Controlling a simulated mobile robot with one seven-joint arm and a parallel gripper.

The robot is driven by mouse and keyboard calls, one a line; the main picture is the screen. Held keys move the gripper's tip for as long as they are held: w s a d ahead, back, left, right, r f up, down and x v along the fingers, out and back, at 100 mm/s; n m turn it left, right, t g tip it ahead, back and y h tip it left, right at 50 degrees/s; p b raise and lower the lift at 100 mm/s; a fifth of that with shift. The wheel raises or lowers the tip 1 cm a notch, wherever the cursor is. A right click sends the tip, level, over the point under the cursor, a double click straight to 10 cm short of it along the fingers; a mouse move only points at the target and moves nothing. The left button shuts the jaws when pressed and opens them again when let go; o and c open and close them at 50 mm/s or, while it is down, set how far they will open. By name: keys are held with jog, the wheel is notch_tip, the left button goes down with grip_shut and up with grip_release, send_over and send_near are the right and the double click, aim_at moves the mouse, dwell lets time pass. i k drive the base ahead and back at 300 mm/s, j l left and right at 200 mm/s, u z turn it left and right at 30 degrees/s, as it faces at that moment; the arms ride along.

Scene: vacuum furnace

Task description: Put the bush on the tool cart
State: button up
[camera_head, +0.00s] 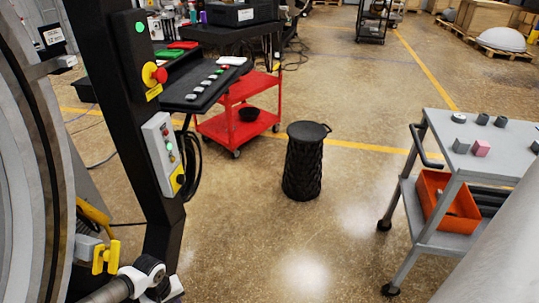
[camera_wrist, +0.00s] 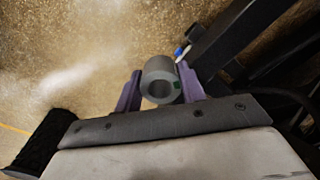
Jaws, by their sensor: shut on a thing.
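The bush (camera_wrist: 160,66), a short grey hollow cylinder with a small dark green mark on its side, shows in the wrist view. My gripper (camera_wrist: 161,92) has its purple fingers on both sides of the bush and is shut on it, above the speckled floor. Neither the bush nor my gripper is visible in the head view. A grey cart (camera_head: 436,176) at the right of the head view fits the tool cart. On its top are several small dark and grey pieces and a pink block (camera_head: 481,148).
An orange bin (camera_head: 432,192) sits on the grey cart's lower shelf. A black woven stool or basket (camera_head: 303,165) stands mid-floor. Behind it is a red cart (camera_head: 240,95). A black control column (camera_head: 118,110) stands at left beside the round furnace. Floor between column and grey cart is mostly open.

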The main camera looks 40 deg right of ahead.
aim_at(517, 127)
jog(key=z, duration=2.3)
jog(key=i+l+z, duration=0.45)
jog(key=l, duration=0.15)
jog(key=k, duration=0.1)
